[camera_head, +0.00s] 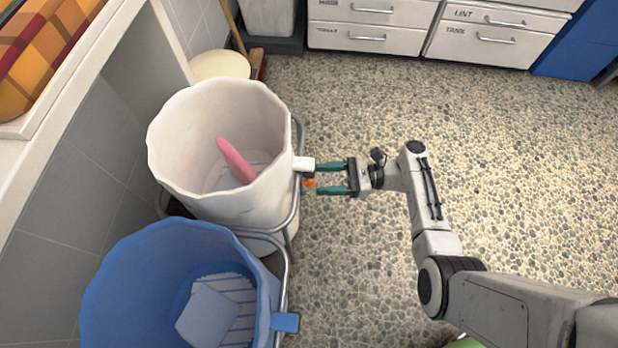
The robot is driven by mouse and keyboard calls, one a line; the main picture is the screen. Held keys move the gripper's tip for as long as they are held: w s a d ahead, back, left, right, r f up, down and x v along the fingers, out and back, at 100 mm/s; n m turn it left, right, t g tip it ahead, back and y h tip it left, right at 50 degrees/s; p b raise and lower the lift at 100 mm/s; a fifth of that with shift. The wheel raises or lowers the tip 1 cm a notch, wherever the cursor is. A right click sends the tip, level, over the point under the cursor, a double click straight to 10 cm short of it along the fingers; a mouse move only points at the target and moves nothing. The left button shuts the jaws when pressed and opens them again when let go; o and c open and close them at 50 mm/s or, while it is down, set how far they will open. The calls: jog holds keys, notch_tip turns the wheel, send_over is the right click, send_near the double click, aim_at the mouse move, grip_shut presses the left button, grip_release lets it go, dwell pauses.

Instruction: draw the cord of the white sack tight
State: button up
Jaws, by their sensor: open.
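The white sack (222,205) hangs open in a metal frame at left centre, its mouth wide and its rim wavy. A pink item (235,160) and pale striped cloth lie inside it. A white tab (303,164) sticks out from the right side of its rim. A small orange piece (310,183), perhaps the cord's end, hangs just below the tab. My gripper (318,179) is open, with its green fingers pointing left. The upper finger is at or very near the tab, and the orange piece lies by the gap between the fingertips. Contact is unclear. The cord itself cannot be made out.
A blue sack (128,292) with a blue tab (285,322) stands in front of the white one. The metal frame (284,283) runs along both. A counter (60,112) with a plaid towel is at left. Drawers (365,38) stand at the back. The pebbled floor at right is clear.

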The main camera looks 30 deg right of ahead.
aim_at(309, 181)
jog(key=shift+b+x, duration=0.3)
jog(key=shift+x, duration=1.9)
grip_shut()
